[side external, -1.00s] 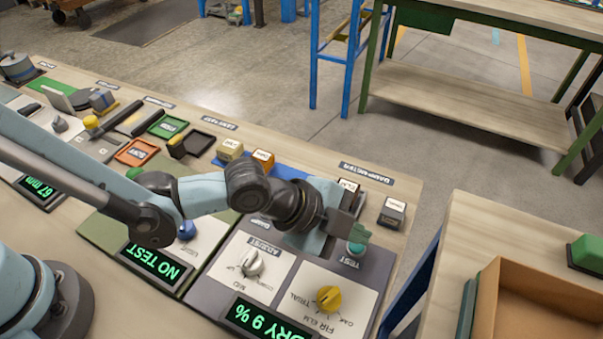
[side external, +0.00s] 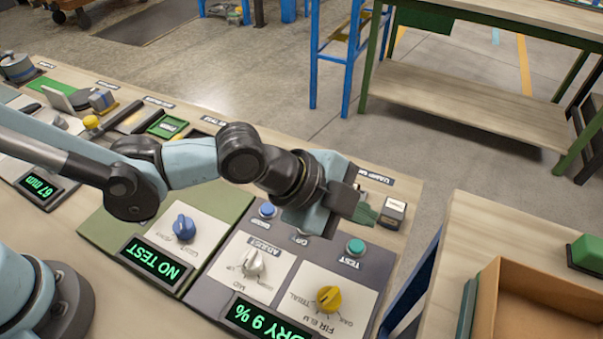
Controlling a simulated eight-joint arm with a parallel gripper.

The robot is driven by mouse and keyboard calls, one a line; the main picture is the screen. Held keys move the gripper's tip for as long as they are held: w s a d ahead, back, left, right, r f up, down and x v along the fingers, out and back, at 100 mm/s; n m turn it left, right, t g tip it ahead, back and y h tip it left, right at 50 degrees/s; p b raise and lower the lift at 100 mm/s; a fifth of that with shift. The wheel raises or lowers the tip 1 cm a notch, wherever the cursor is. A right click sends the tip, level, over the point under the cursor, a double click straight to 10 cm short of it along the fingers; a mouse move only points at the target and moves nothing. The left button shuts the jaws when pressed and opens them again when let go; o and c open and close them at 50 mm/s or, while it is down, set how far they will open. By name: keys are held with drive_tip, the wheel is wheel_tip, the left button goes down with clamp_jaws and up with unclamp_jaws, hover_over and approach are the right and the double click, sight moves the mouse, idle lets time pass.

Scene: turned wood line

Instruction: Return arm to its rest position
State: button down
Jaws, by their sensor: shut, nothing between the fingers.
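My gripper (side external: 362,206) is shut and empty. It hangs above the back right of the grey moisture panel (side external: 212,290), apart from the controls. On the panel are a teal TEST button (side external: 355,246), a yellow FIR/ELM/OAK knob (side external: 328,298), a white ADJUST knob (side external: 252,263) and a blue button (side external: 267,210). Its display (side external: 265,321) reads "DRY 9 %". The green panel to its left has a blue knob (side external: 184,227) and a display (side external: 156,262) reading "NO TEST". My arm hides part of the bench behind it.
A small pale-topped block (side external: 392,212) stands close behind my gripper. A tan tray (side external: 545,310) and a green block (side external: 587,252) are on the table at right. Further left are a "67 mm" display (side external: 39,190) and a green tray (side external: 167,127). The space above the panel front is clear.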

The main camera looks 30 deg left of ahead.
drive_tip(key=w+a+r+n+t+y, duration=0.1)
drive_tip(key=w+a+r+n+y, duration=0.3)
drive_tip(key=a, duration=0.6)
drive_tip(key=s+a+r+n+t+h, duration=0.1)
drive_tip(key=a+n, duration=0.4)
drive_tip(key=a, duration=0.5)
drive_tip(key=s+a+n+y, duration=0.2)
drive_tip(key=a+n, duration=0.3)
drive_tip(key=a, duration=0.3)
drive_tip(key=s+a+n+y, duration=0.2)
drive_tip(key=s+a+n, duration=0.2)
drive_tip(key=a, duration=0.5)
drive_tip(key=shift+n, duration=0.9)
